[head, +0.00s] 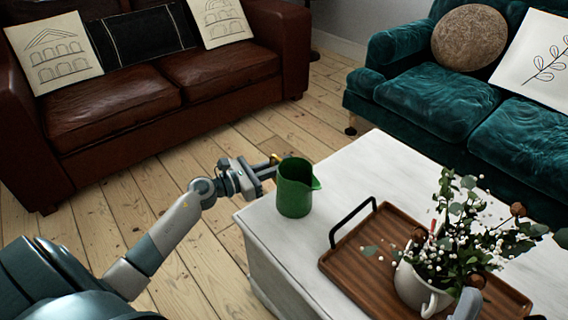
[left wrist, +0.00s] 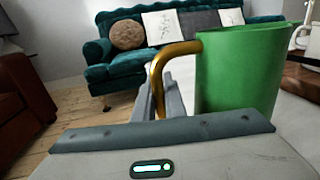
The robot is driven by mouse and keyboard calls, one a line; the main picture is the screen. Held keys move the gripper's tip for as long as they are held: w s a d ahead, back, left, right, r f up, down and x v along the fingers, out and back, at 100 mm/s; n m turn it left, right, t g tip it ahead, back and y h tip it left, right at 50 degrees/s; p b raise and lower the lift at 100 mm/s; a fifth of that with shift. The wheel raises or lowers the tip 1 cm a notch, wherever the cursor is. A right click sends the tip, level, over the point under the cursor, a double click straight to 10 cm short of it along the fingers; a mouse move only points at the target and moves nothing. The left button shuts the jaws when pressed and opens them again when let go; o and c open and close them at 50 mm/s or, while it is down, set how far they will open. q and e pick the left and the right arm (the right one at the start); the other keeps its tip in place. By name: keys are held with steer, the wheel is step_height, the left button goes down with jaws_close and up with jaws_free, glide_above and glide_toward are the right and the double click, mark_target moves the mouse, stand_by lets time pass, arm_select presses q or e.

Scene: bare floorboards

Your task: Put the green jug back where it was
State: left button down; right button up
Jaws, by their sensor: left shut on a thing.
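The green jug (head: 294,190) is upright at the near-left corner of the white table (head: 345,165). I cannot tell whether its base touches the tabletop. My left gripper (head: 270,168) reaches in from the left and is shut on the jug's gold handle. The left wrist view shows the green jug (left wrist: 240,70) at the right, with the gold handle (left wrist: 158,75) at my left gripper's fingers (left wrist: 165,98). The fingers partly hide the handle. My right gripper is not clearly seen.
A wooden tray (head: 345,262) with a black handle lies right of the jug, bearing a white pitcher (head: 418,288) of leafy stems. A brown leather sofa (head: 140,95) stands at the left, a teal sofa (head: 440,100) at the back right. Bare tabletop lies behind the jug.

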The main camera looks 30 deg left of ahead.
arm_select(q)
steer(key=c, duration=1.8)
jaws_free()
steer(key=shift+r, duration=0.15)
steer(key=v, duration=1.2)
steer(key=shift+s+a, duration=0.1)
steer(key=shift+a, duration=0.05)
